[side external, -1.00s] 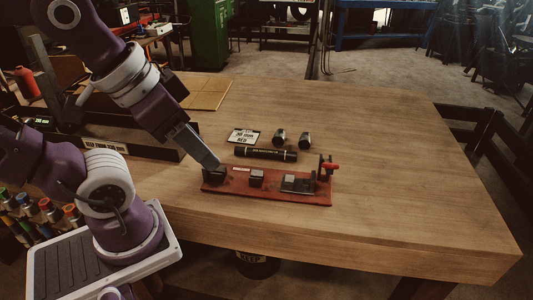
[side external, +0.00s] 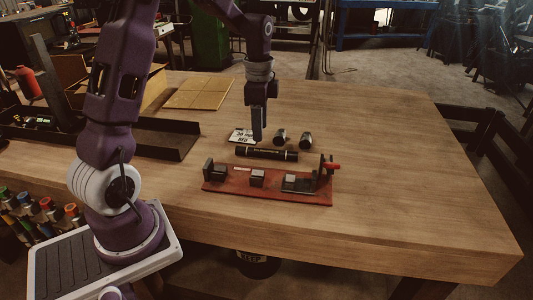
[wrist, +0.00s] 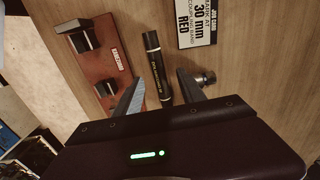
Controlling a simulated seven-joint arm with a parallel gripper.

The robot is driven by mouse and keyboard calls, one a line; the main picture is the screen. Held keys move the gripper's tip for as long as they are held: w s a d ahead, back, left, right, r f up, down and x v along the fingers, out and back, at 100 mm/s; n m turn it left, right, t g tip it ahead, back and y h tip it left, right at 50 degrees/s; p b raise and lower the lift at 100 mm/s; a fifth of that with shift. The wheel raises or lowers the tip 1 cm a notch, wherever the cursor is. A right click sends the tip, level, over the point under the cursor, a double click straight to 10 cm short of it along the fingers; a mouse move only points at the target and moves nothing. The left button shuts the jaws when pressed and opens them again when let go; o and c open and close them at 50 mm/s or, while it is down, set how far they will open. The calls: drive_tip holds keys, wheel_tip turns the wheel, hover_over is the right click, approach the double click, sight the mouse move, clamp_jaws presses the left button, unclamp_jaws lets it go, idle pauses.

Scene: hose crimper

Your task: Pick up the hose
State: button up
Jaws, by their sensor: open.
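The hose (side external: 266,154), a short black tube with pale bands and printing, lies flat on the wooden table behind the red crimper base. My gripper (side external: 258,138) points down above the hose, left of its middle in the side view. In the wrist view the hose (wrist: 157,70) runs lengthwise between the two spread fingers of my gripper (wrist: 159,76). The fingers are open and empty. Whether they touch the hose or table cannot be told. The hose's near end is close to the gripper body in the wrist view.
The red crimper base (side external: 268,194) with dark blocks and a red-handled clamp (side external: 329,166) stands in front. A white job card (side external: 243,136) lies behind the hose. Two metal couplings (side external: 280,137) (side external: 306,140) stand behind it. The table's right side is clear.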

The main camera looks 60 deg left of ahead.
sight(267, 153)
drive_tip(key=f, duration=0.4)
drive_tip(key=d+f, duration=0.1)
drive_tip(key=f, duration=0.1)
drive_tip(key=shift+w+f, duration=0.25)
drive_tip(key=shift+f, duration=0.1)
clamp_jaws()
